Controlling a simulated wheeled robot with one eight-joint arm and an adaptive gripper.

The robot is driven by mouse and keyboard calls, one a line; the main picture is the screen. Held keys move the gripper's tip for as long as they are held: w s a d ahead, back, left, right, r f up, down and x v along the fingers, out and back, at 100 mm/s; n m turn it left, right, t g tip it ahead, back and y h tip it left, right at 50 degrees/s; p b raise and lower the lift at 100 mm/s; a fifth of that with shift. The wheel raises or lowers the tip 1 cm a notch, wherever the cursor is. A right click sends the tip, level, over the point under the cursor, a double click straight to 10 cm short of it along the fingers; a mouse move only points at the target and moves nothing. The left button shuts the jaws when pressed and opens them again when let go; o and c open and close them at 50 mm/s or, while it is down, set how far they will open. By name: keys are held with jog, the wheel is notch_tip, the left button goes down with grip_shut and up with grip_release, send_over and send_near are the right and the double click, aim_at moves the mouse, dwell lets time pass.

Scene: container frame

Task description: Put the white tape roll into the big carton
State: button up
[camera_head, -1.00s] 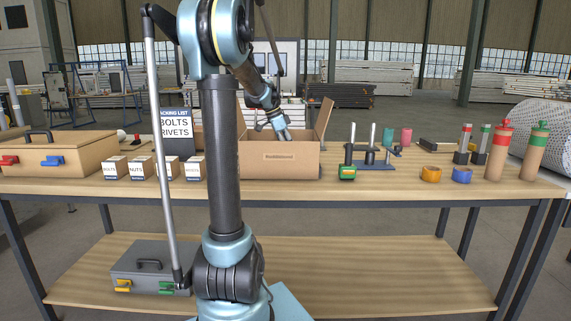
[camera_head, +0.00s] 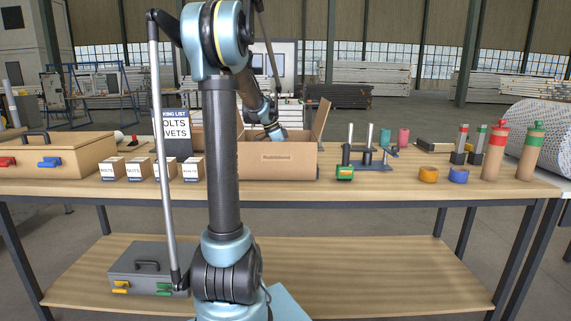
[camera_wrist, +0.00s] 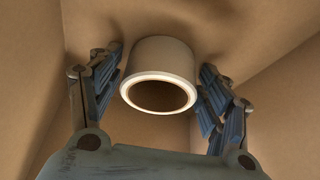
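The big carton (camera_head: 277,164) stands open on the workbench, just right of my arm's column. My gripper (camera_head: 276,139) reaches down into it, and its fingertips are hidden behind the front wall in the head view. In the wrist view, the white tape roll (camera_wrist: 158,63) is between the two fingers of my gripper (camera_wrist: 160,75), inside the carton's brown walls (camera_wrist: 270,95). The fingers are spread, with narrow gaps showing beside the roll. Whether the roll rests on the carton floor is hard to tell. The roll is hidden in the head view.
The carton's right flap (camera_head: 321,118) stands up. Small labelled boxes (camera_head: 138,169) and a wooden toolbox (camera_head: 60,158) are to the left.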

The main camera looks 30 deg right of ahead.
dwell(0.3)
jog(key=v, duration=1.2)
jog(key=shift+r, duration=0.1)
